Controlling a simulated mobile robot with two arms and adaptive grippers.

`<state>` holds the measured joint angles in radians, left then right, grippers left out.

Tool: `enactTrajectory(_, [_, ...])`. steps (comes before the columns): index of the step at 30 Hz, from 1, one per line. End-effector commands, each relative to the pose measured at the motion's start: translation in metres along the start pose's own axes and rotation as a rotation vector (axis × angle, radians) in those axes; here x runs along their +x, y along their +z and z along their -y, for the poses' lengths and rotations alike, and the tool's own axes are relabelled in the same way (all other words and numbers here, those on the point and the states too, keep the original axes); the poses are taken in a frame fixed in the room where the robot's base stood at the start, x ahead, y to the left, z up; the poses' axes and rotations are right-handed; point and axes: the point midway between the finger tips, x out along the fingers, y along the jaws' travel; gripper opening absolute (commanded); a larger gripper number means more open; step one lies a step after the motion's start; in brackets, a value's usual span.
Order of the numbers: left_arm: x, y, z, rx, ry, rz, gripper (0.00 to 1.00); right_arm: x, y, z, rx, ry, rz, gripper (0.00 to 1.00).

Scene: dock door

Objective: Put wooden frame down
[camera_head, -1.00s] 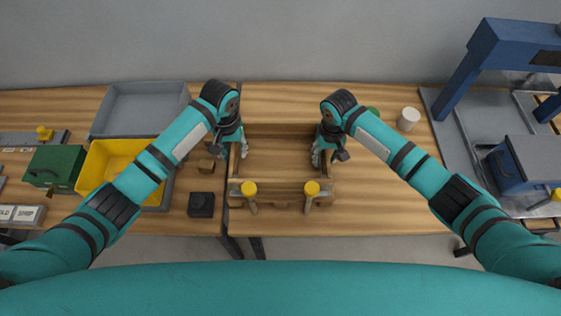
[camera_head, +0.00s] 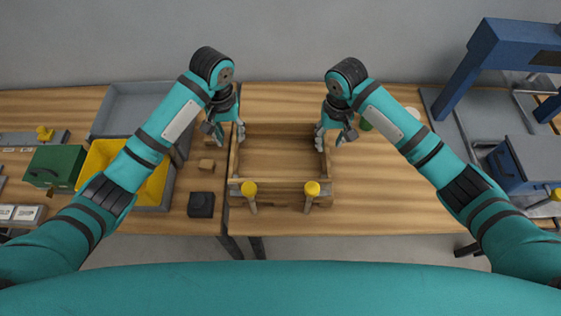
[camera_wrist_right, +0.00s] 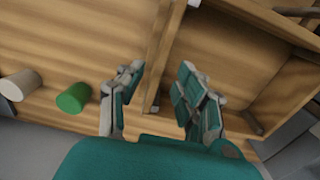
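The wooden frame (camera_head: 280,187), an open rectangle of brown walls, appears to rest flat on the wooden table. My left gripper (camera_head: 226,134) is at the frame's left wall, with its fingers apart. My right gripper (camera_head: 335,136) is at the right wall. In the right wrist view the right gripper (camera_wrist_right: 160,76) is open, its fingers on either side of the frame's wall (camera_wrist_right: 166,40) with gaps between. The left gripper's contact with its wall is too small to tell.
Two yellow-topped clamps (camera_head: 312,188) stand at the frame's front side. A black block (camera_head: 201,204), a small wooden block (camera_head: 206,165) and a yellow bin (camera_head: 101,160) are to the left. A green cylinder (camera_wrist_right: 73,98) and a white cylinder (camera_wrist_right: 20,85) stand to the right.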

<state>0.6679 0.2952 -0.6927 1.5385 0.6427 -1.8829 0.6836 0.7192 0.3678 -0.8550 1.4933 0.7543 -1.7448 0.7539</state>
Motion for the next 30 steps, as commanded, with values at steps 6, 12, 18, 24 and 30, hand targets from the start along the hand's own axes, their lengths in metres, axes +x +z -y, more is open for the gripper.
enactTrajectory(6, [0.000, 0.000, 0.000, 0.000, 0.000, 0.000, 0.35, -0.028, 0.000, 0.000, 0.000, -0.001, -0.001, 0.35])
enactTrajectory(12, [0.000, 0.000, 0.000, 0.000, 0.000, 0.000, 0.35, -0.034, 0.000, 0.000, 0.000, 0.000, 0.000, 0.35])
enactTrajectory(18, [0.000, 0.000, 0.000, 0.000, 0.000, 0.000, 0.35, -0.034, 0.000, 0.000, 0.000, 0.000, 0.000, 0.35])
enactTrajectory(24, [0.000, 0.000, 0.000, 0.000, 0.000, 0.000, 0.35, -0.034, 0.000, 0.000, 0.000, 0.000, 0.000, 0.35])
enactTrajectory(30, [0.001, 0.000, 0.000, 0.000, 0.000, 0.001, 0.35, -0.033, 0.000, 0.000, 0.000, 0.000, 0.001, 0.35])
